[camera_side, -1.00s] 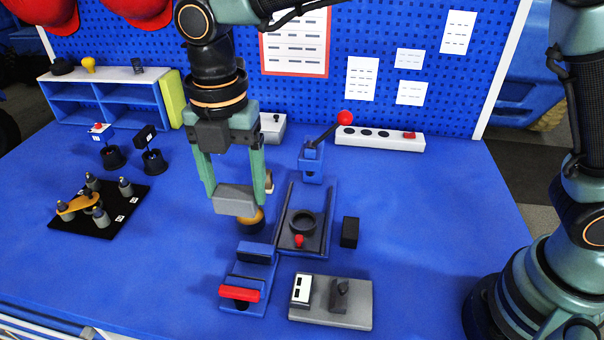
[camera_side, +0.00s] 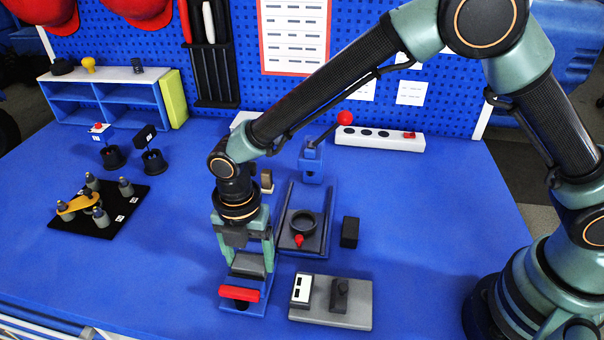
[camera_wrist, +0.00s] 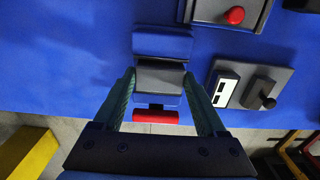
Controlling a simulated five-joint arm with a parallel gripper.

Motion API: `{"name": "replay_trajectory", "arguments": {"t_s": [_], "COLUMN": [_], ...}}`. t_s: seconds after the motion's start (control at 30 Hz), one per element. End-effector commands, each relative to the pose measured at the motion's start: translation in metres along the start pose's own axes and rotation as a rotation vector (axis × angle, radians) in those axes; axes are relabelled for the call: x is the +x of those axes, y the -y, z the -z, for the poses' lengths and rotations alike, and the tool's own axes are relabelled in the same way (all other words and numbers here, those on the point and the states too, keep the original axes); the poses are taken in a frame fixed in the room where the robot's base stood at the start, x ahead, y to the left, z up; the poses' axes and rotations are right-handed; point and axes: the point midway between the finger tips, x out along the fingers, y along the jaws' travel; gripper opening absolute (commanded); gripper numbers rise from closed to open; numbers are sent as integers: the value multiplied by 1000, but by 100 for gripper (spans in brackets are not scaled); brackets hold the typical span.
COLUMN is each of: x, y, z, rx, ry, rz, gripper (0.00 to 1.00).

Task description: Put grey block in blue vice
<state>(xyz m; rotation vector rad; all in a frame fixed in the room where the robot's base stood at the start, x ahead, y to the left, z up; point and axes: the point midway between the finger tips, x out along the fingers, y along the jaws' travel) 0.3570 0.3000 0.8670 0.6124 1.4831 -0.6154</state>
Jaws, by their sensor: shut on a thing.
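My gripper (camera_side: 247,262) is shut on the grey block (camera_side: 249,265), with one finger on each side of it. The grey block also shows in the wrist view (camera_wrist: 160,77), between the two green fingers. The blue vice (camera_side: 256,304) with its red handle (camera_side: 239,293) is directly beneath the gripper. In the wrist view the block lies over the gap between the back of the blue vice (camera_wrist: 162,42) and its front part by the red handle (camera_wrist: 155,116). The block hides the gap, so I cannot tell whether it is inside the jaws or just above them.
A grey plate (camera_side: 355,313) with a white switch and a dark lever sits right of the vice. A fixture (camera_side: 317,247) with a dark ring and red knob stands behind. A black block (camera_side: 350,232) is at its right. The table's left front is clear.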

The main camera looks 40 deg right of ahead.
Motion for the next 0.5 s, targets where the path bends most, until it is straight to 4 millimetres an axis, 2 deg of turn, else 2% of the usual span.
{"name": "replay_trajectory", "arguments": {"t_s": [0.47, 0.5], "x": [8, 8], "y": [0, 0], "z": [0, 0], "rx": [0, 0], "ry": [0, 0], "rz": [-1, -1], "gripper": [5, 89]}}
